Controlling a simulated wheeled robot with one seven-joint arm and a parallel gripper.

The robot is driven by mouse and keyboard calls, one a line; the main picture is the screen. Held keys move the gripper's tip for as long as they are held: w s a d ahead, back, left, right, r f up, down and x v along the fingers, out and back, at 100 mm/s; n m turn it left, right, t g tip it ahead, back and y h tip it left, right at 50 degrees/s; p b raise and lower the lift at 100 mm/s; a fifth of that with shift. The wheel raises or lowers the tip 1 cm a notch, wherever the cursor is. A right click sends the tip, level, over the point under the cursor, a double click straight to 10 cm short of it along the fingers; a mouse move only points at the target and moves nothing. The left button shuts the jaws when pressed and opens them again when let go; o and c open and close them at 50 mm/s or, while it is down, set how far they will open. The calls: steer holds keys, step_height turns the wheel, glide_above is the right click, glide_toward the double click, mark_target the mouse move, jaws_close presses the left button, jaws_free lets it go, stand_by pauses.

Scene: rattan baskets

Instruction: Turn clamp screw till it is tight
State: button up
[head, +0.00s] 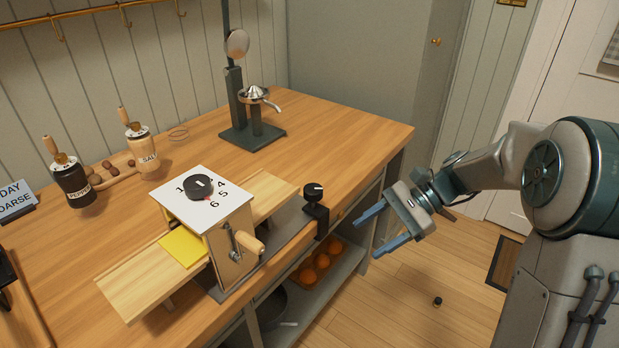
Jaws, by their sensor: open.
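The clamp (318,213) is a black bracket at the front edge of the wooden table. Its black round screw knob (314,192) with a white mark sits on top, upright. The clamp stands to the right of the white-topped grinder box (236,262). My gripper (371,233) is open and empty, in the air in front of the table edge. It is to the right of the clamp and a little lower in the picture, apart from it. Its blue fingers point left, towards the table. I cannot tell how tight the screw is.
The box has a numbered dial (199,187) and a wooden crank handle (250,243) that juts out at the front. A dark metal stand (251,137) is further back. Pepper (72,185) and salt (143,153) mills stand at the left. The tabletop's right end is clear.

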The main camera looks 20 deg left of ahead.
mark_target(305, 197)
steer(key=w+a+r+m+g+y+p, duration=0.2)
steer(key=w+a+r+m+y+p, duration=0.15)
steer(key=w+y, duration=0.5)
steer(key=shift+m+h, duration=0.25)
steer(key=shift+h, duration=0.6)
steer(key=x, duration=0.4)
steer(key=b+x, duration=0.1)
steer(key=x, duration=0.3)
steer(key=w+x, duration=0.1)
steer(key=x, duration=0.4)
steer(key=shift+a+b, duration=0.2)
steer(key=shift+b, duration=0.15)
steer(key=shift+c, duration=0.3)
steer(key=c, duration=0.9)
